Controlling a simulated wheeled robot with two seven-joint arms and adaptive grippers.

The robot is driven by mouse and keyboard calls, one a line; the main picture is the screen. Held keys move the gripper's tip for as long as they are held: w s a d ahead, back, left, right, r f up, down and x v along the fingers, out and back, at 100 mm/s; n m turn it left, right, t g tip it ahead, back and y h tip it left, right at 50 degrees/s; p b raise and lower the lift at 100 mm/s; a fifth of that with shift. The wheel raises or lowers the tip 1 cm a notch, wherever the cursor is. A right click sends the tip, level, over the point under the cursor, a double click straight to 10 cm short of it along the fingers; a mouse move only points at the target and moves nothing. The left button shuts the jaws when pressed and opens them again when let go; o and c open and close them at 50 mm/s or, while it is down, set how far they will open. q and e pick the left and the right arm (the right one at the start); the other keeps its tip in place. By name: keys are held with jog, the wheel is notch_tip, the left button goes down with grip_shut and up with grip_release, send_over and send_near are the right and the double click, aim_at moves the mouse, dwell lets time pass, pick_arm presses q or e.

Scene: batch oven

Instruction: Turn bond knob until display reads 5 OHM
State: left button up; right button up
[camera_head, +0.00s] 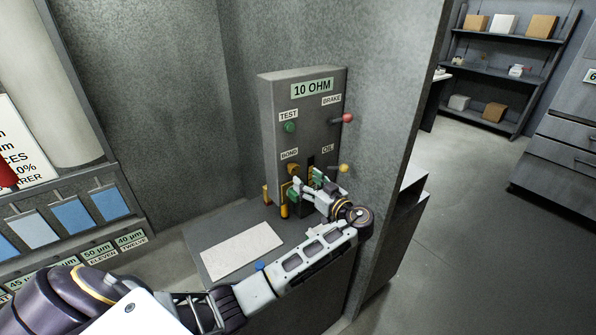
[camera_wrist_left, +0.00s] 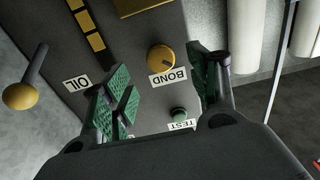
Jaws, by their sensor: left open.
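The grey control box (camera_head: 264,120) stands against the wall, and its display (camera_head: 312,88) reads 10 OHM. The yellow bond knob (camera_head: 292,168) sits under the BOND label, partly hidden by my left gripper (camera_head: 307,181). The knob shows whole in the left wrist view (camera_wrist_left: 161,57), above its inverted label, with a dark pointer line on it. My left gripper also shows there (camera_wrist_left: 165,88), open, with green-padded fingers on either side of the knob in the picture. I see no finger touching the knob. My right gripper is not in view.
Near the knob are the green TEST button (camera_head: 289,127), the red-ended BRAKE lever (camera_head: 346,118) and the yellow-ended OIL lever (camera_wrist_left: 20,96). A pale sheet (camera_head: 240,250) lies on the grey ledge below. A rack with blue panels (camera_head: 72,216) stands at left. Open floor lies at right.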

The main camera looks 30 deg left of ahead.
aim_at(296, 171)
pick_arm(q)
jog(key=shift+p+x, duration=0.85)
jog(key=shift+x, duration=2.1)
jog(key=c, duration=1)
jog(key=shift+m+b, duration=1.4)
jog(key=shift+m, duration=1.3)
